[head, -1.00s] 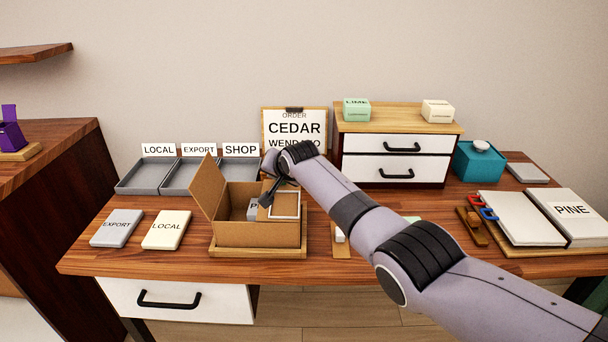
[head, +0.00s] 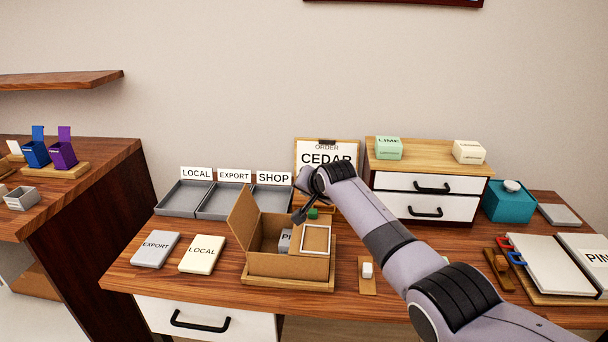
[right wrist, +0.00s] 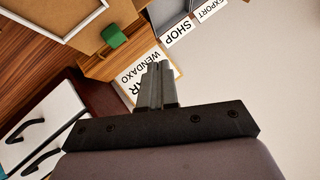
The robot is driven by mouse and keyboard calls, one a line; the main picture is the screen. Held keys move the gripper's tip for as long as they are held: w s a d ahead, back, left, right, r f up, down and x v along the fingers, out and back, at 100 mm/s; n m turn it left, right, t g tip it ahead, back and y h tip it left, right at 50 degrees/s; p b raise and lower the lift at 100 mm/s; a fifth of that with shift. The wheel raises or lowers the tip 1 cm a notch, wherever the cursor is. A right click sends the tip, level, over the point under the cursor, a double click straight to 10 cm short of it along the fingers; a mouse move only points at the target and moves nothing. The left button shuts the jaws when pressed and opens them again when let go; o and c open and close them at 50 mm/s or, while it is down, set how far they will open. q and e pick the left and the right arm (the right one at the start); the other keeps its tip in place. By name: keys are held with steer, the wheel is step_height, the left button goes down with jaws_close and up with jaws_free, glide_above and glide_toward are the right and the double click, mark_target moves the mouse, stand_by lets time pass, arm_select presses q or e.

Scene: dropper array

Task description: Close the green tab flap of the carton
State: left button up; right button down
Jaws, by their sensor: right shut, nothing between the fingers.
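The open brown carton (head: 288,264) stands in a shallow wooden tray on the desk. Its left flap (head: 244,217) stands up, tilted outward. A panel with a white-framed square (head: 316,239) lies over the right part of the opening. A grey box (head: 285,241) lettered "PI" shows inside. The green tab (head: 313,213) is at the carton's back right; in the right wrist view it (right wrist: 114,36) sits at a brown panel's edge. My right gripper (head: 298,216) is shut and empty, just left of the tab and above the carton's back. Its fingers (right wrist: 157,85) also show in the wrist view. My left gripper is out of view.
The order board (head: 326,158) stands behind the carton, with grey trays (head: 183,198) at back left and a drawer unit (head: 433,159) at back right. Grey (head: 155,249) and cream (head: 202,253) boxes lie left of the carton.

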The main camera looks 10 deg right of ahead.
steer(key=shift+s+a+r, duration=0.7)
steer(key=shift+s+r, duration=2.3)
steer(key=shift+s, duration=0.15)
steer(key=s+d+f+n+g, duration=0.2)
steer(key=s+d+f, duration=0.1)
steer(key=s+f, duration=0.65)
steer(key=s+d+f+n+g, duration=0.1)
steer(key=s+d+f, duration=0.3)
steer(key=s+f, duration=0.5)
steer(key=s+d+n+g+h, duration=0.1)
steer(key=s+d+n+g, duration=0.15)
steer(key=s, duration=1.05)
steer(key=s+d+n+g+h, duration=0.1)
steer(key=s+d+n, duration=0.15)
steer(key=s, duration=1.15)
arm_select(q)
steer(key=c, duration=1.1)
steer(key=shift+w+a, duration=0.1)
arm_select(e)
steer(key=w+a+f+t+y, duration=0.2)
steer(key=w+f+t, duration=0.4)
steer(key=f, duration=0.4)
steer(key=shift+w+a+t, duration=0.35)
steer(key=shift+w+a, duration=0.25)
steer(key=shift+a, duration=0.1)
